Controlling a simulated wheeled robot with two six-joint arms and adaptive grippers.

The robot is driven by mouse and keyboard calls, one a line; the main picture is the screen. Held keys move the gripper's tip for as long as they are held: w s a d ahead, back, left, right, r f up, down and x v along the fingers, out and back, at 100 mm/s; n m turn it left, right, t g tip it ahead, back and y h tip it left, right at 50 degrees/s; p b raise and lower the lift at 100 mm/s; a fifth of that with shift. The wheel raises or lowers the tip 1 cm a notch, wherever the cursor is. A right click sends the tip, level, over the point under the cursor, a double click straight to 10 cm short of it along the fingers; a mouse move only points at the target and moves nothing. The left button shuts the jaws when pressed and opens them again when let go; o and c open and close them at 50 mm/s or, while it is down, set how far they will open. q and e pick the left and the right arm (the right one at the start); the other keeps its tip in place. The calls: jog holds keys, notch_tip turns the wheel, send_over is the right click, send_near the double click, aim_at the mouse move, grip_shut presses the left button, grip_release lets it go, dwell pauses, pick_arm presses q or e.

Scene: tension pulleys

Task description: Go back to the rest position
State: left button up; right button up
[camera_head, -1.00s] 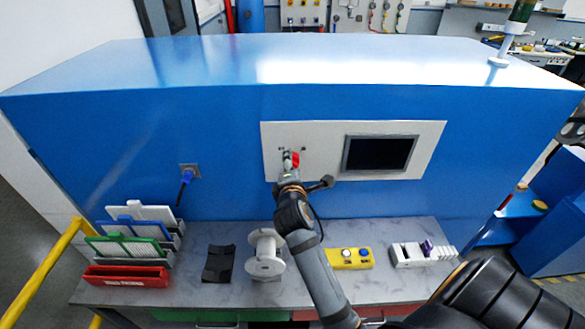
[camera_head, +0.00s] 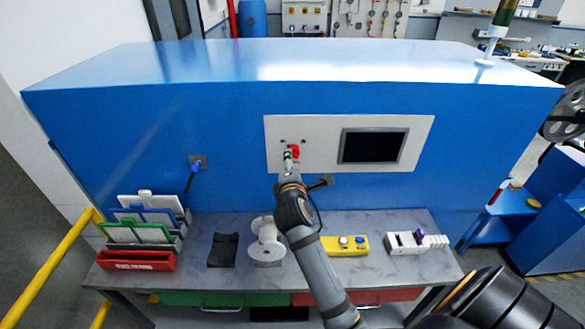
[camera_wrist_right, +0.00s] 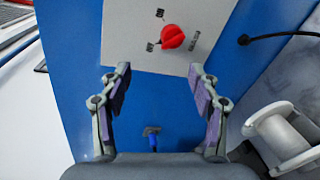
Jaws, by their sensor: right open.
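My right gripper (camera_wrist_right: 160,72) is open and empty in the wrist view. Its fingers point toward a red rotary knob (camera_wrist_right: 172,37) on a pale panel, with the knob just beyond the fingertips and apart from them. In the head view my right arm reaches up from the bottom right, and the gripper (camera_head: 288,160) is just below and beside the red knob (camera_head: 295,152). The knob is partly hidden there. My left gripper is not in view.
The pale panel (camera_head: 320,126) with a dark screen (camera_head: 374,146) is on the blue cabinet. Below, the grey bench (camera_head: 218,285) holds card racks, a white spool (camera_head: 267,240), a yellow button box (camera_head: 345,246) and a white device (camera_head: 415,243). A yellow rail (camera_head: 45,275) is at left.

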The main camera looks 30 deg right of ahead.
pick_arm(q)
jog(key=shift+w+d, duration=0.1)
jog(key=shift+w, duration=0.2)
pick_arm(e)
jog(key=shift+w+d+f, duration=0.15)
jog(key=shift+w+d, duration=0.05)
jog(key=shift+w, duration=0.15)
jog(key=shift+s, duration=0.1)
